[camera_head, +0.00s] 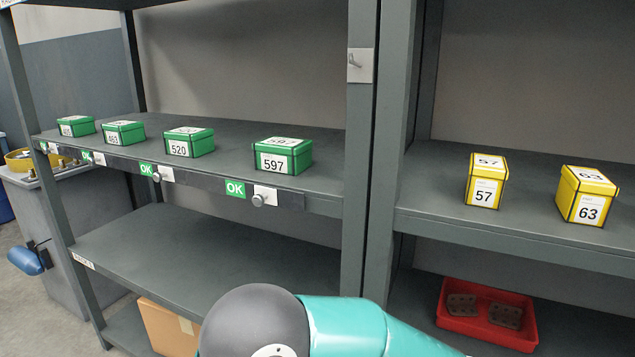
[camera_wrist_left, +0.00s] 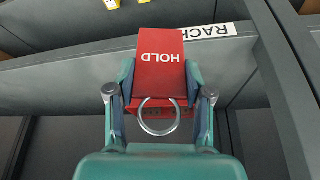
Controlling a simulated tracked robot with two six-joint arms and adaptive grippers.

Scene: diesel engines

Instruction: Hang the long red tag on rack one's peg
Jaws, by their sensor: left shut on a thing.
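The red tag (camera_wrist_left: 160,72), marked HOLD, is between the fingers of my left gripper (camera_wrist_left: 160,88) in the left wrist view. The gripper is shut on it. A metal ring (camera_wrist_left: 158,131) hangs at the tag's near end, towards my wrist. In the head view a small peg on a white plate (camera_head: 360,65) is fixed high on the grey upright between the two racks. Nothing hangs on it. Its rack number is not readable. My left gripper and the tag do not show in the head view. My right gripper is in neither view.
Several green boxes (camera_head: 284,156) stand on the left rack's shelf, with round knobs (camera_head: 258,199) along its edge. Two yellow boxes (camera_head: 486,181) stand on the right rack. A red tray (camera_head: 487,313) sits below. A RACK label (camera_wrist_left: 210,31) shows behind the tag.

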